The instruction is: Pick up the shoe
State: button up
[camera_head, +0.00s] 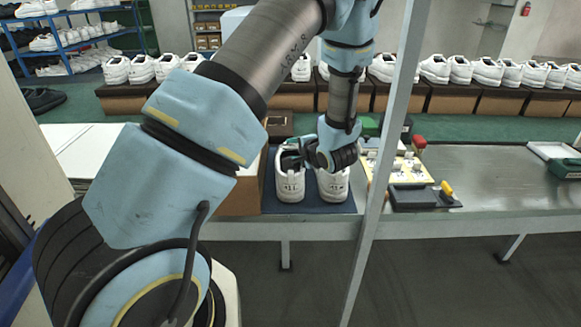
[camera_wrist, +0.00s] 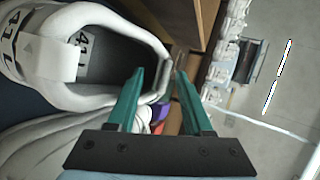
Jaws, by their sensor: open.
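A pair of white shoes stands side by side on a dark blue mat (camera_head: 345,207), heels toward me. The left shoe (camera_head: 290,187) is partly covered by my gripper (camera_head: 292,156); the right shoe (camera_head: 333,187) stands partly under my wrist. In the wrist view, my gripper (camera_wrist: 158,74) is open with two teal fingers. One finger overlaps the dark opening of a shoe (camera_wrist: 100,97) and the other is past its rim. The rim shows between the fingertips; I cannot tell if they touch it. The other shoe (camera_wrist: 50,148) is at the lower left.
A brown box (camera_head: 240,190) stands left of the mat. A grey post (camera_head: 385,150) rises in front. Right of it are a panel with a red button (camera_head: 419,141) and a black tray (camera_head: 412,199). The metal bench (camera_head: 495,180) is mostly clear farther right.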

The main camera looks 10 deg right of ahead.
aim_at(290, 149)
jog(key=shift+x, duration=1.55)
jog(key=shift+c, duration=0.2)
grip_shut()
